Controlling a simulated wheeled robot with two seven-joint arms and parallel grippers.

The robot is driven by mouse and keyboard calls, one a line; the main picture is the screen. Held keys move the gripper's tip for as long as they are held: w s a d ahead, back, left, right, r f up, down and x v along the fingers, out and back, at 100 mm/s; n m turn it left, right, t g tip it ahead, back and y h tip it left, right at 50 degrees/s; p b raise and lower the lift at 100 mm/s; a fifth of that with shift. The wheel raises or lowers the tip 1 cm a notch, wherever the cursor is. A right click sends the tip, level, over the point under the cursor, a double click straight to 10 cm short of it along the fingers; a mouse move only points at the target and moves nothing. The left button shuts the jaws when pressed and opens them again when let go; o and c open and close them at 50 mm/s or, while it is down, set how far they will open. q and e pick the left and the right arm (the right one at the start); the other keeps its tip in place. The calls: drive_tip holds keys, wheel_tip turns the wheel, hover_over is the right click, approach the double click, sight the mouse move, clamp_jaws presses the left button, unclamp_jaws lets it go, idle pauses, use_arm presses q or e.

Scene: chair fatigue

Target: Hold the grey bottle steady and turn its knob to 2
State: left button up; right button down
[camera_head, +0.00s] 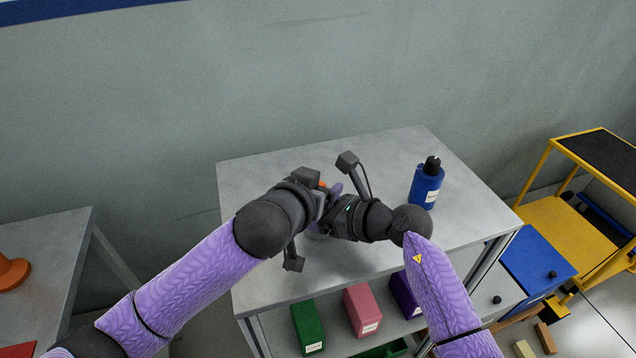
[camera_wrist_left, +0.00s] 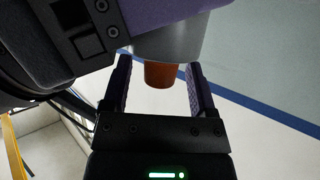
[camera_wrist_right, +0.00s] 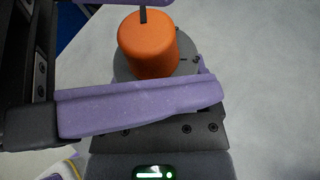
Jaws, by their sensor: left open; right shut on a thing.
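The grey bottle stands on the grey table; its rounded top (camera_wrist_right: 125,66) shows in the right wrist view, with an orange knob (camera_wrist_right: 148,48) bearing a dark pointer line. In the head view the knob (camera_head: 322,184) is a small orange patch and the grippers hide most of the bottle. My right gripper (camera_head: 338,212) is shut on the bottle just below the knob. My left gripper (camera_wrist_left: 158,84) is open, its fingers on either side of the orange knob (camera_wrist_left: 159,74) with gaps visible.
A blue bottle (camera_head: 426,186) with a black cap stands on the table (camera_head: 395,150) to the right. Green (camera_head: 308,327), pink (camera_head: 362,309) and purple (camera_head: 406,294) boxes sit on the shelf below. A yellow cart (camera_head: 565,229) stands at right. The table's back is clear.

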use_arm(q)
clamp_jaws()
idle(0.3)
drive_tip(key=shift+m, duration=0.3)
drive_tip(key=m+g+h, duration=0.3)
drive_tip(key=m+h, duration=0.1)
drive_tip(key=shift+w+a+f+m+g+h, duration=0.1)
drive_tip(key=shift+m+g+h, duration=1.1)
drive_tip(key=shift+m+g, duration=0.25)
drive_tip(key=shift+m+g+h, duration=0.25)
drive_tip(key=shift+h, duration=0.05)
unclamp_jaws()
